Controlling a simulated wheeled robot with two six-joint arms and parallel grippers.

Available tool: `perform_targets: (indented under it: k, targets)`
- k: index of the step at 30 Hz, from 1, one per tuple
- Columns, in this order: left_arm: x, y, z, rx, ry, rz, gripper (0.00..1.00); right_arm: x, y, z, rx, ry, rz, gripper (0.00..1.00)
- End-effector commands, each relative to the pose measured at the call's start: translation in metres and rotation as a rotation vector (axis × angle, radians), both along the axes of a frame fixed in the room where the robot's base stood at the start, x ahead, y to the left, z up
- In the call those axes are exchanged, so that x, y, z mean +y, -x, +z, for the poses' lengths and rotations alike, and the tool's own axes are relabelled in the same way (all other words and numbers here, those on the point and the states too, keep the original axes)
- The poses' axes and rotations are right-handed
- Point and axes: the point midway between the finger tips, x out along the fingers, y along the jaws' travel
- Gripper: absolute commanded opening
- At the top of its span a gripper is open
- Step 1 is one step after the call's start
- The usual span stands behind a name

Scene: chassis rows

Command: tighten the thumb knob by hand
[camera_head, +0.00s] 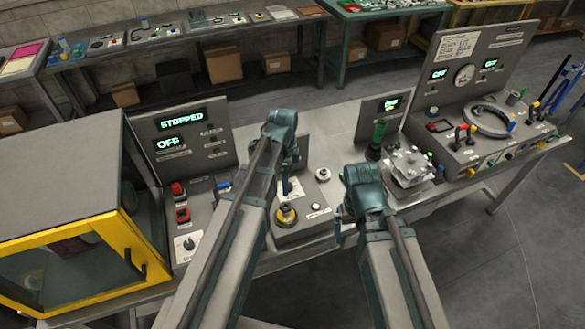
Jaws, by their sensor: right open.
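A grey box with controls (300,232) sits on the bench between my two arms. I cannot tell which is the thumb knob. My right gripper (339,232) is open, pointing down at the box's right edge, mostly hidden behind its wrist. My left gripper (286,182) is largely hidden by its own arm. It hangs over the back left of the box, behind the yellow knob; its jaws cannot be made out.
A yellow-framed cabinet (60,215) and a panel reading STOPPED and OFF (183,140) stand left. A clear block fixture (410,167), a green-topped handle (377,138) and a gauge panel (470,65) stand right. Bare bench top (335,130) shows behind the box.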

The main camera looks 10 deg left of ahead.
Motion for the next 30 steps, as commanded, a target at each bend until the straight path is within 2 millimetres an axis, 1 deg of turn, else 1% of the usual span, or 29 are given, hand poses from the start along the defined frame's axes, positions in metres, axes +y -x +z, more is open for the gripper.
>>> perform_targets:
  k: [5, 11, 17, 30]
  targets:
    - [0.0, 0.0, -0.004, 0.0, 0.0, 0.001, 0.91, 0.0, 0.0, -0.004, 0.0, 0.0, 0.0, 1.0]
    - [0.0, 0.0, -0.019, 0.0, 0.0, 0.002, 0.91, 0.0, 0.0, -0.019, 0.0, 0.001, 0.003, 1.0]
    - [0.0, 0.0, -0.043, 0.0, 0.0, 0.002, 0.91, 0.0, 0.0, -0.043, 0.0, 0.002, 0.008, 1.0]
    - [0.0, 0.0, -0.104, 0.0, 0.0, 0.002, 0.91, 0.0, 0.0, -0.104, 0.0, 0.003, 0.012, 1.0]
